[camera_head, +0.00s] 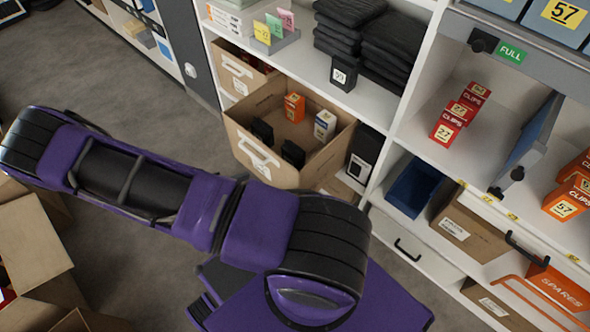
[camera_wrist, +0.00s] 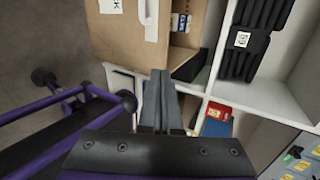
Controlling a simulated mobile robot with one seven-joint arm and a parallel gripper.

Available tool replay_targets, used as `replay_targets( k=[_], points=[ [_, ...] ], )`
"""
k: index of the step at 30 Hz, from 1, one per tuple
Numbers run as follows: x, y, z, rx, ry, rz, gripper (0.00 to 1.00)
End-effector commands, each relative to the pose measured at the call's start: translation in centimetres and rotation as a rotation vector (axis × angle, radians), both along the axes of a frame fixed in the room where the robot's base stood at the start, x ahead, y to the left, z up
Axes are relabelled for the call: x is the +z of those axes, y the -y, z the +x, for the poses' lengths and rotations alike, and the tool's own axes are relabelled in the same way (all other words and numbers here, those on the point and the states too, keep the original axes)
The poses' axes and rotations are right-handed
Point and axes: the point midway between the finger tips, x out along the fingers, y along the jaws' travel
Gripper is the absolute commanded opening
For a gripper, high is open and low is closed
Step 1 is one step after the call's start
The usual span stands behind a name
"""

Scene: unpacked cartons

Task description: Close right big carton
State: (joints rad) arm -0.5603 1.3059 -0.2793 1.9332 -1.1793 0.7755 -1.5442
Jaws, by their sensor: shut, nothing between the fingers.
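A big brown carton (camera_head: 257,150) sticks out from a low shelf bay in the head view. Its top is open, and I see an orange box, a white box and black items inside. A white label is on its front. In the wrist view the carton (camera_wrist: 120,48) fills the upper left, with part of its inside showing. My gripper (camera_wrist: 160,78) is shut and empty in the wrist view, with its fingertips close to the carton's edge; I cannot tell whether they touch. In the head view my arm hides the gripper.
A smaller open carton (camera_head: 238,72) stands behind on the left. Open cartons (camera_head: 32,243) lie at the lower left. A black box (camera_head: 365,152) is right of the big carton. Folded dark clothes (camera_head: 395,50) lie on the shelf above. The grey floor (camera_head: 130,110) is clear on the left.

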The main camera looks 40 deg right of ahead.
Motion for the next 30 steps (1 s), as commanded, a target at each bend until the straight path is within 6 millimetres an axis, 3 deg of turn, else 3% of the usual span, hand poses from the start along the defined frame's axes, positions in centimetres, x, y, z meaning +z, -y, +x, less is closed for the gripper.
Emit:
replay_targets(
  k=[3, 8, 21, 30],
  points=[
    [-1.1, 0.3, -1.4, 0.006, -0.045, 0.004, 0.00],
    [-1.9, 1.4, -1.5, 0.005, -0.052, 0.005, 0.00],
    [-6.3, 9.1, -0.9, 0.004, -0.050, 0.004, 0.00],
    [-6.1, 12.5, -0.5, 0.005, -0.048, 0.004, 0.00]
  ],
)
